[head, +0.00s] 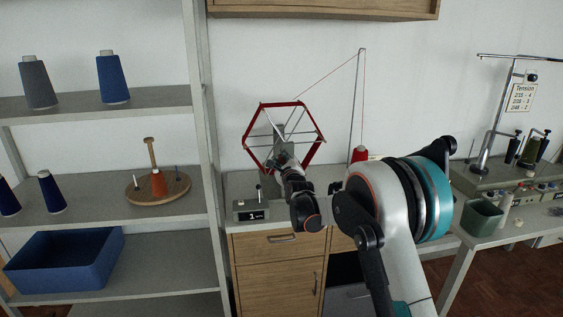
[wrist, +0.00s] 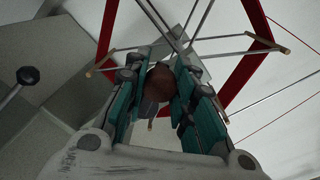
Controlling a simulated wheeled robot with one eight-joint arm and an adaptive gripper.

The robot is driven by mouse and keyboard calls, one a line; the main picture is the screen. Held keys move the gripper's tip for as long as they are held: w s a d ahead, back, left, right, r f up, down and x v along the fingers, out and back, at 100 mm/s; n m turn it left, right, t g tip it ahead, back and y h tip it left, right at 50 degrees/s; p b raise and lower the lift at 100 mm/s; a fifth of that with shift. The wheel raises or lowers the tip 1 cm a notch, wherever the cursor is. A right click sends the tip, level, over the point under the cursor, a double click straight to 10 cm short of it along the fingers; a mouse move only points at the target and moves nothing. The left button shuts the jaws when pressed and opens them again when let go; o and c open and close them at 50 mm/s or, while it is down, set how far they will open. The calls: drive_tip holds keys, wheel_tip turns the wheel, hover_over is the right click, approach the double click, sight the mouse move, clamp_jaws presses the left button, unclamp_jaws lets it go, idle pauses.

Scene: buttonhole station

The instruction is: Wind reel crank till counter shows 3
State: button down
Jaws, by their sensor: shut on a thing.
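The hexagonal reel (head: 318,134) with red thread wound on its rim stands on the cabinet by the wall. Its red bands and metal spokes fill the top of the wrist view (wrist: 254,42). My gripper (head: 287,166) is in front of the reel's hub, partly hiding it. In the wrist view, my gripper (wrist: 160,92) is shut on the brown crank knob (wrist: 159,80). The counter (head: 245,211) sits on the cabinet top left of my arm; its small dark display seems to read 1.
A red thread cone (head: 360,154) stands by a thin thread post (head: 359,95), partly behind my arm. A grey shelf upright (head: 205,150) is close on the left. A lever with a black knob (wrist: 28,75) shows in the wrist view. A machine table is at right.

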drive_tip(key=shift+d+f, duration=0.15)
drive_tip(key=shift+f, duration=0.05)
drive_tip(key=c, duration=1.3)
unclamp_jaws()
drive_tip(key=shift+d, duration=0.1)
drive_tip(key=shift+r, duration=0.1)
drive_tip(key=shift+s, duration=0.3)
drive_tip(key=v, duration=1.1)
drive_tip(key=shift+s, duration=0.15)
